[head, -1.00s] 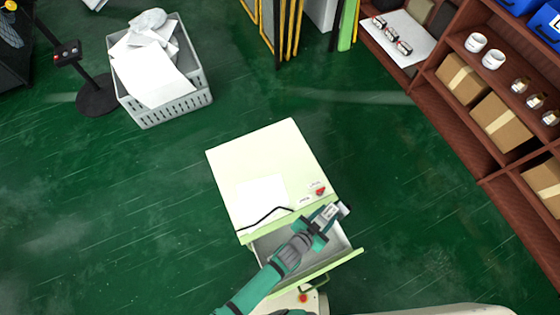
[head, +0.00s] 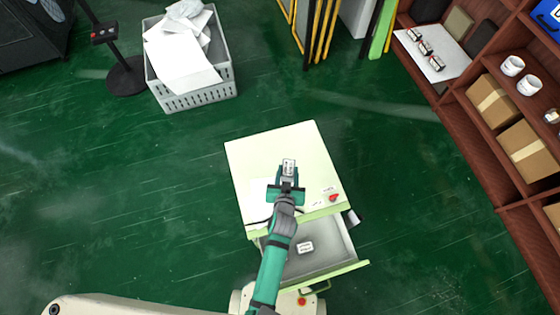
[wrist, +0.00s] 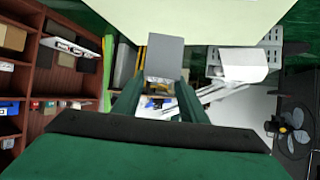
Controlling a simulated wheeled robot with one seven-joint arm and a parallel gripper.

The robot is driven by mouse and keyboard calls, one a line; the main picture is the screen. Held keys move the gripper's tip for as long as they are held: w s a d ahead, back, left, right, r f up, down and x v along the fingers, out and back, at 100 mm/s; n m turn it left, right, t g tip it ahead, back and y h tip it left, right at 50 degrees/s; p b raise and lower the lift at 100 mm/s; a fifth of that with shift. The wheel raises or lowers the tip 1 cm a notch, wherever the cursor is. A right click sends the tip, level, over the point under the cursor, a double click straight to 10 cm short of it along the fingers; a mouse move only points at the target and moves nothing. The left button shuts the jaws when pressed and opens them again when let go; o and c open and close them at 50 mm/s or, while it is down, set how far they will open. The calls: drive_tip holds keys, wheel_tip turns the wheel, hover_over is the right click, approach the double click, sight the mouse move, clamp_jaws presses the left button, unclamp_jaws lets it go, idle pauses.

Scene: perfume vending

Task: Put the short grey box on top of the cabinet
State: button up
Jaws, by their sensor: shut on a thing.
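A short grey box (head: 289,166) with a pale printed label is in my gripper (head: 287,183). In the head view it appears over the cabinet's pale green top (head: 255,155). My gripper is shut on it. In the wrist view the grey box (wrist: 165,54) shows a plain grey face between the fingers, overlapping the edge of the cabinet top (wrist: 200,18). I cannot tell whether the box touches the cabinet top or hangs above it. My arm hides part of the cabinet's front.
The cabinet's drawer (head: 330,262) is open, with a small white labelled box (head: 305,248) inside. A red item (head: 334,198) lies at the top's right front corner. A grey basket of papers (head: 200,97) stands at the back left, shelving (head: 465,112) at the right.

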sight(286, 160)
drive_tip(key=shift+s+a+r, duration=0.25)
drive_tip(key=shift+s, duration=0.25)
drive_tip(key=shift+s+a+r, duration=0.2)
drive_tip(key=shift+s, duration=0.25)
drive_tip(key=x, duration=0.6)
drive_tip(key=r+x, duration=0.1)
drive_tip(key=x, duration=0.2)
drive_tip(key=shift+w+f, duration=0.1)
drive_tip(key=shift+w, duration=0.25)
drive_tip(key=shift+w+a+f, duration=0.1)
drive_tip(key=shift+w+f, duration=0.8)
drive_tip(key=shift+f, duration=0.65)
drive_tip(key=shift+w+a+f, duration=0.1)
drive_tip(key=shift+w+f, duration=0.8)
drive_tip(key=shift+f, duration=0.65)
drive_tip(key=shift+w+f, duration=0.9)
drive_tip(key=shift+f, duration=0.65)
drive_tip(key=o, duration=1.1)
drive_tip(key=shift+f, duration=0.15)
